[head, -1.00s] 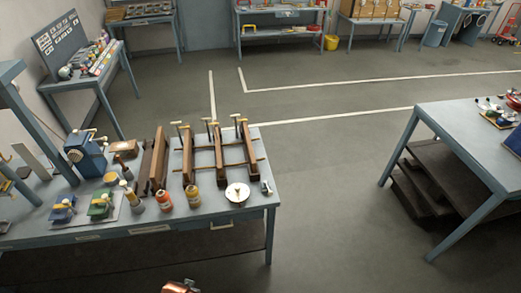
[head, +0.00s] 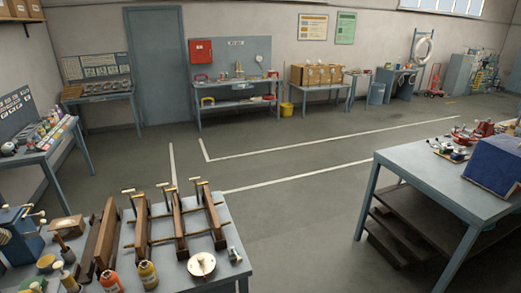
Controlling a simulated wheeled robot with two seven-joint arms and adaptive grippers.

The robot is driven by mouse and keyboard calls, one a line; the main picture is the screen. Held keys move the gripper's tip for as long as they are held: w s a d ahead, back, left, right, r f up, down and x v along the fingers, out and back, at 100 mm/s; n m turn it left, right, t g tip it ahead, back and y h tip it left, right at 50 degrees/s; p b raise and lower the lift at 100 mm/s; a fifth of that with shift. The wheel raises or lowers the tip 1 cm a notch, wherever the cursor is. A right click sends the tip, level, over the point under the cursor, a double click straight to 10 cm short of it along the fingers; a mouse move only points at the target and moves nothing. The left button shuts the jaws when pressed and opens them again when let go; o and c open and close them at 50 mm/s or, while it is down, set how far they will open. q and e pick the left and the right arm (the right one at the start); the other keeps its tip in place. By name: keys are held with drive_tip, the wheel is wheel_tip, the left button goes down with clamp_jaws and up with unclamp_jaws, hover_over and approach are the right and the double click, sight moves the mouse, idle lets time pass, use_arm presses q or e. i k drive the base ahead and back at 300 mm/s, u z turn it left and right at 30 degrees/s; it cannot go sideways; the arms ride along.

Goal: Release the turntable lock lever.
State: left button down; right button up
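I cannot make out a turntable lock lever for certain in the head view. A white round disc (head: 202,264) with a small brown spot at its centre lies on the near left bench (head: 222,212). A small metal piece (head: 235,255) sits just right of it. Red items (head: 474,131), too small to make out, stand on the right bench (head: 416,164). Neither of my grippers is in view.
Open grey floor (head: 290,215) lies between the benches. Further workbenches line the back wall.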

sight(239, 259)
drive_tip(key=z, duration=0.1)
drive_tip(key=k, duration=0.9)
drive_tip(key=u, duration=0.4)
drive_tip(key=i, duration=1.25)
drive_tip(key=z, duration=0.6)
